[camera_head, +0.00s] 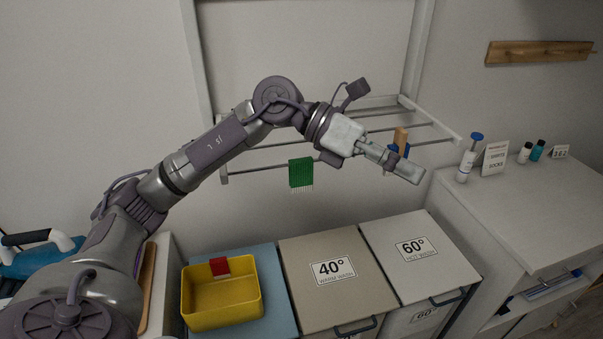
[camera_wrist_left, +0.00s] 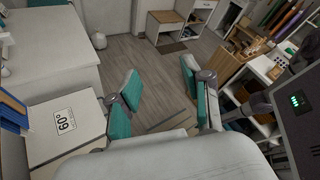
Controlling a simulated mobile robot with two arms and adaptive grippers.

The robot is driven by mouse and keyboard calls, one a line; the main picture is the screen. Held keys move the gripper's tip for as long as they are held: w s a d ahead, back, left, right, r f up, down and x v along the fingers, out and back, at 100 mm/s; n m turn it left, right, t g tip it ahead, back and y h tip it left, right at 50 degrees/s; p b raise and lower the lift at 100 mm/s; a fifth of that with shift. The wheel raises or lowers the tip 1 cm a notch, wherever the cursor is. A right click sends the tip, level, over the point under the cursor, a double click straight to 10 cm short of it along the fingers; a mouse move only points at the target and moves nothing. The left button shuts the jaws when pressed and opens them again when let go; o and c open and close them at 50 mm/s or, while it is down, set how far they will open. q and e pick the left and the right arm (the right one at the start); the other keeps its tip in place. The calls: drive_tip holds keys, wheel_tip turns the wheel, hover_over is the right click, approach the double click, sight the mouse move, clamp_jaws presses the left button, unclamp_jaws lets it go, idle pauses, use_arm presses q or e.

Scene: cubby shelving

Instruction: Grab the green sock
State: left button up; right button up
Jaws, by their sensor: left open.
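A green piece (camera_head: 301,173) with a pale fringe along its bottom edge hangs from the front bar of the wall rack. It is the only green cloth-like thing I see, and I cannot make out a clear sock shape. My left gripper (camera_head: 408,169) reaches past it to the right, over the rack's right end, pointing right and slightly down. In the left wrist view the left gripper (camera_wrist_left: 160,95) has its two teal-padded fingers apart with nothing between them. The green piece does not show there. My right gripper is not in view.
A wooden peg (camera_head: 401,137) with something blue hangs on the rack (camera_head: 448,140) behind my gripper. Bottles stand on the right cabinet (camera_head: 510,215).

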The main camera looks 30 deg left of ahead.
use_arm(q)
drive_tip(key=w+a+y, duration=0.1)
drive_tip(key=a+y, duration=0.5)
drive_tip(key=a, duration=0.5)
drive_tip(key=n+y, duration=0.1)
drive_tip(key=y, duration=0.4)
approach(296, 160)
drive_tip(key=shift+n, duration=0.3)
drive_tip(key=x, duration=0.4)
drive_tip(key=p+x, duration=0.1)
drive_tip(key=x, duration=0.2)
drive_tip(key=shift+s, duration=0.35)
drive_tip(key=shift+w+d+f+p, duration=0.1)
drive_tip(key=shift+w+f+p, duration=0.1)
drive_tip(key=shift+f+p, duration=0.2)
drive_tip(key=x, duration=0.1)
drive_tip(key=p+x, duration=0.1)
drive_tip(key=x, duration=0.1)
drive_tip(key=p+x, duration=0.1)
drive_tip(key=shift+w+d+f, duration=0.1)
drive_tip(key=shift+w+f, duration=0.2)
drive_tip(key=shift+w, duration=0.1)
clamp_jaws()
